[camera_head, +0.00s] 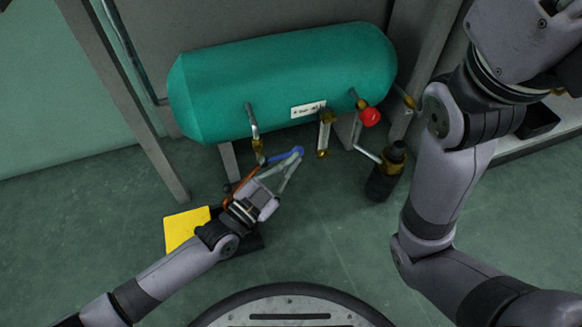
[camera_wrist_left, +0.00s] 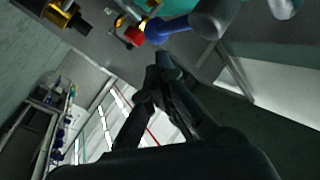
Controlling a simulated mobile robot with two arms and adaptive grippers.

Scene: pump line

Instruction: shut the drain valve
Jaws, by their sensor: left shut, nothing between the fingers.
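A teal tank (camera_head: 285,80) lies on its side with pipes and valves below it. The left pipe carries a brass valve (camera_head: 259,150) with a blue lever (camera_head: 280,155) that sticks out to the right; a blue part, apparently this lever, shows in the left wrist view (camera_wrist_left: 168,27). I cannot tell by label which valve is the drain valve. My left gripper (camera_head: 298,157) is shut and empty, its fingertips close to the lever's free end. Whether they touch is unclear. The fingertips (camera_wrist_left: 164,65) also show together in the left wrist view. My right gripper is out of the picture.
A red knob (camera_head: 370,117), a hanging brass fitting (camera_head: 323,140) and a black cylinder (camera_head: 382,183) are right of the lever. A yellow object (camera_head: 186,228) lies on the floor at left. The floor (camera_head: 330,235) in the middle is clear.

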